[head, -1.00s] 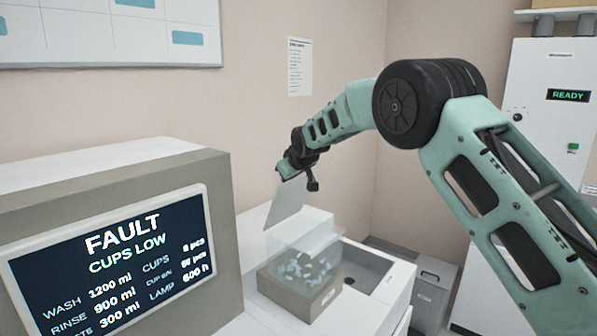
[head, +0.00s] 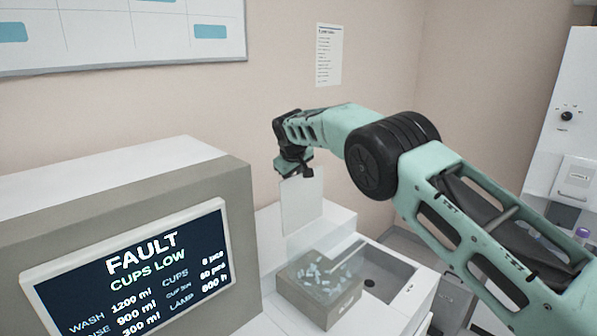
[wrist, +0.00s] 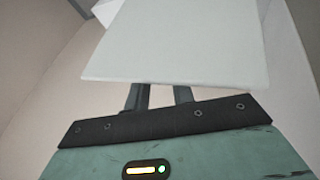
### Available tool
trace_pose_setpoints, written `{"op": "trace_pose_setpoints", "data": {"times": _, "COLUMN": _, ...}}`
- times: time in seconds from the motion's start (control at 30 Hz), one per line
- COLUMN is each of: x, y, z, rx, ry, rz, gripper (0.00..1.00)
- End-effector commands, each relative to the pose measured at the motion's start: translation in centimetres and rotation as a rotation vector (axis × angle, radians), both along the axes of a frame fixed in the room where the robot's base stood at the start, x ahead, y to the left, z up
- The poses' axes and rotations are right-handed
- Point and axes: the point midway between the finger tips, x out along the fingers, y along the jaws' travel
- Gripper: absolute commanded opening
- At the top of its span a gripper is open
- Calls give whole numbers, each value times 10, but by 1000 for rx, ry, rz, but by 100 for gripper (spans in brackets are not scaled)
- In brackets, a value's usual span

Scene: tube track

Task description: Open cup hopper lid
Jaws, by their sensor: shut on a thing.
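The cup hopper (head: 304,304) is a grey-beige box with clear upper walls on the white counter. Small pale cups (head: 325,272) lie inside it. Its lid (head: 301,203), a pale flat panel, stands nearly upright above the hopper's back side. My gripper (head: 292,172) is shut on the lid's upper edge. In the wrist view, the two dark fingers of my gripper (wrist: 160,95) meet the near edge of the lid (wrist: 180,42), which hides the fingertips. Whether the lid's lower edge touches the hopper is hard to tell.
A large machine with a screen (head: 140,270) reading "FAULT CUPS LOW" stands at the left, close to the hopper. A sink (head: 385,275) lies right of the hopper. A paper notice (head: 329,55) hangs on the wall behind. A white cabinet (head: 570,100) stands at the right.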

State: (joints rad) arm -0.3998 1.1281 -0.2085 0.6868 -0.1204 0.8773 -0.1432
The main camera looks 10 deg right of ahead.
Motion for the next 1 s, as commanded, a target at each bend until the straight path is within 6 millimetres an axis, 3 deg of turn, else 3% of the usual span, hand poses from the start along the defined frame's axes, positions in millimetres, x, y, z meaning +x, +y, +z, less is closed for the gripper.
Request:
{"op": "trace_pose_setpoints", "data": {"times": 0.53, "x": -1, "y": 2, "z": -3, "rx": -9, "ry": 17, "rz": -1, "gripper": 0}}
{"op": "trace_pose_setpoints", "data": {"times": 0.57, "x": -1, "y": 2, "z": -3, "rx": -9, "ry": 17, "rz": -1, "gripper": 32}}
{"op": "trace_pose_setpoints", "data": {"times": 0.6, "x": -1, "y": 2, "z": -3, "rx": -9, "ry": 17, "rz": -1, "gripper": 44}}
{"op": "trace_pose_setpoints", "data": {"times": 1.0, "x": -2, "y": 3, "z": 1, "rx": -7, "ry": 12, "rz": 0, "gripper": 45}}
